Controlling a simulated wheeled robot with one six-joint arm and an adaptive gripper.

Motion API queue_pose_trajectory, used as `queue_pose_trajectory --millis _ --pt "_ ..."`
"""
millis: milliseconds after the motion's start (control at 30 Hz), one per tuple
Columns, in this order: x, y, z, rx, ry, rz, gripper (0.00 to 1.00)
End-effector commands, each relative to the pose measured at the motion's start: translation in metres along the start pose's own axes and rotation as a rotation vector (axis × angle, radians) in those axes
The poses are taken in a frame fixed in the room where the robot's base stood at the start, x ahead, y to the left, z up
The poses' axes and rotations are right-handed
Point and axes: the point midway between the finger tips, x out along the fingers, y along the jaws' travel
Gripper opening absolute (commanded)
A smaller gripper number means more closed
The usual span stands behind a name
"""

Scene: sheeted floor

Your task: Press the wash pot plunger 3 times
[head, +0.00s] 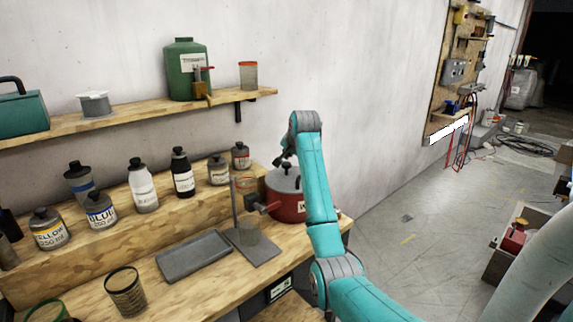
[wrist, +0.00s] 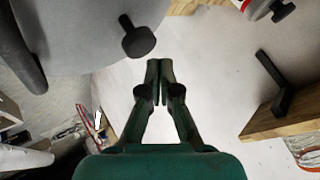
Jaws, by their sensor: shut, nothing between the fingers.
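The wash pot (head: 287,208) is a red pot with a grey lid and a partly visible white label. It stands at the right end of the workbench, partly hidden behind my arm. In the wrist view its grey lid (wrist: 75,45) fills the upper left, with the black plunger knob (wrist: 138,42) standing up from it. My gripper (head: 279,161) is over the pot in the head view. In the wrist view my gripper (wrist: 160,64) has its fingertips together and empty, close to the knob in the picture. I cannot tell whether they touch.
A small red-labelled bottle (head: 240,156) and several ink bottles stand on the raised step behind. A metal stand (head: 236,215) with a cup is left of the pot. A grey tray (head: 193,258) lies in front. The wall shelf (head: 150,115) holds a green jug (head: 186,72).

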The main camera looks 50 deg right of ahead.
Motion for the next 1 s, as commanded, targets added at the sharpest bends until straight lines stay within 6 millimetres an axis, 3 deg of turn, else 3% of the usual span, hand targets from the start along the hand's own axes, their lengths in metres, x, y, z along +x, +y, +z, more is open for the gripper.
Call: queue_pose_trajectory --millis 733,1000 --pt "-0.034 -0.025 -0.025 0.0 0.001 -0.001 0.0" --pt "-0.035 -0.026 -0.026 0.0 0.0 0.0 0.0"
